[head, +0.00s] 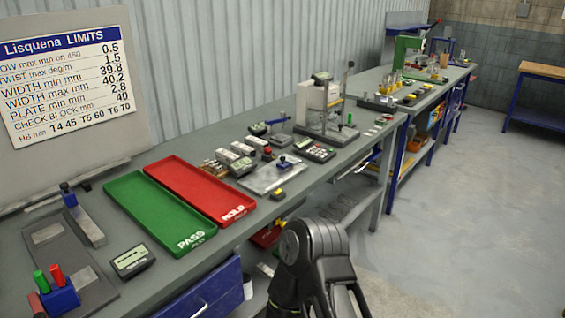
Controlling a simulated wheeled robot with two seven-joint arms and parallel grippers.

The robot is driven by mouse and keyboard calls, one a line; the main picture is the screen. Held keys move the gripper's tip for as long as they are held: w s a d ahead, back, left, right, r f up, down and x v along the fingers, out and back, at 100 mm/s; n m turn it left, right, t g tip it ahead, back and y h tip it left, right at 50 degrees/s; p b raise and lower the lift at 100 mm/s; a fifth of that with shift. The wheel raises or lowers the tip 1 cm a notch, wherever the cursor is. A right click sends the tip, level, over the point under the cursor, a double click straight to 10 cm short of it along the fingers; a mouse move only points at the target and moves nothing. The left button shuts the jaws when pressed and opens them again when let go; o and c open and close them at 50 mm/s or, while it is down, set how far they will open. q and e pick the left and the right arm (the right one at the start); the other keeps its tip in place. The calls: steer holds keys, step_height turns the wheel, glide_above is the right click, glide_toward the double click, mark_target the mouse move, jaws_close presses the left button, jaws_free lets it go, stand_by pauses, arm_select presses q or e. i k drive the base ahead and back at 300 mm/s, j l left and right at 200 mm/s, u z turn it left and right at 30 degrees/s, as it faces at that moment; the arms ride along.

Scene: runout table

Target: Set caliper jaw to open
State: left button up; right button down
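I cannot pick out the caliper with certainty. A small blue-and-grey tool (277,122) lies at the back of the bench, too small to tell its jaw. A blue-topped piece (284,162) sits on a light metal plate (262,182) near the bench's front edge. A long grey bar with a blue block (85,226) lies at the left. No jaw opening can be read on any of these. A black part of my arm shows at the bottom centre, in front of the bench. Neither of my grippers' fingertips shows.
A green PASS tray (145,205) and a red HOLD tray (208,182) lie on the bench. A digital display (132,261) stands left of them, near the front edge. A white gauge stand (316,105) rises further right. The floor (445,220) at right is clear.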

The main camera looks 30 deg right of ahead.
mark_target(284, 164)
steer(key=l+u, duration=0.25)
steer(key=l, duration=0.8)
steer(key=k+l+u, duration=0.1)
steer(key=l+u, duration=0.15)
steer(key=l, duration=0.8)
